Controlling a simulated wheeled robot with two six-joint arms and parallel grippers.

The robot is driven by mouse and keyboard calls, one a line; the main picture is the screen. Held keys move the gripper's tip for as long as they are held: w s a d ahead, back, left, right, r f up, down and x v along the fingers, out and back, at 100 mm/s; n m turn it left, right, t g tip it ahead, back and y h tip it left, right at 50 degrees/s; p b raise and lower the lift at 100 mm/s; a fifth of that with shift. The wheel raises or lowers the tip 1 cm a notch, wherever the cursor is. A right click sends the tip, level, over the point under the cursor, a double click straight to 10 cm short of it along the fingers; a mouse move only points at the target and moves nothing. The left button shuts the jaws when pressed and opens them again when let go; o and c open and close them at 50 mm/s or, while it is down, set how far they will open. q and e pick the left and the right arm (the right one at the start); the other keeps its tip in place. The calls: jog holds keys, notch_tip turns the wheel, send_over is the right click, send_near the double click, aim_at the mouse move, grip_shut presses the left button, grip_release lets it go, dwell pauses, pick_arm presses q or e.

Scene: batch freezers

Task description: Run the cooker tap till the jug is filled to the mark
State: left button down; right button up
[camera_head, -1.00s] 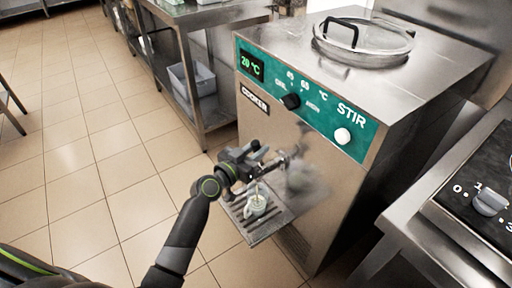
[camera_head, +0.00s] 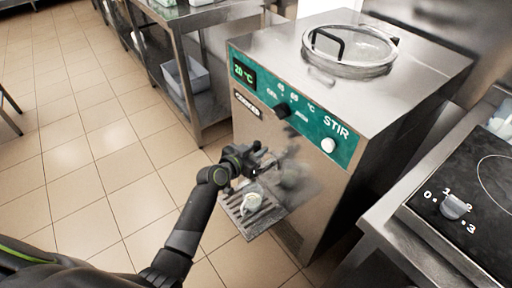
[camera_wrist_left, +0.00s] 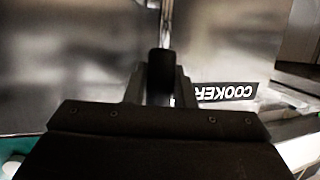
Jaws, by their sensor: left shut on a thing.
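The cooker (camera_head: 262,130) is a steel cabinet with a green panel reading 20 °C. Its tap is at the lower front, mostly hidden behind my left gripper (camera_head: 262,163). That gripper is shut on the tap's dark handle, which shows as a black knob (camera_wrist_left: 161,72) between the fingers in the left wrist view. The small pale jug (camera_head: 251,202) stands upright on the drip tray (camera_head: 262,222), below the gripper. Its level and mark are too small to read, and no clear stream shows above it. My right gripper is not in view.
A round clear lid (camera_head: 350,48) with a black handle is on the cooker's top. A hob with a knob (camera_head: 455,207) stands at the right. A steel shelf table (camera_head: 205,85) holding a grey bin (camera_head: 184,76) is behind left.

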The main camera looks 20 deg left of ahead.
pick_arm(q)
jog(key=c, duration=1.2)
grip_release()
jog(key=shift+s, duration=0.1)
jog(key=v, duration=1.7)
jog(key=shift+s, duration=0.1)
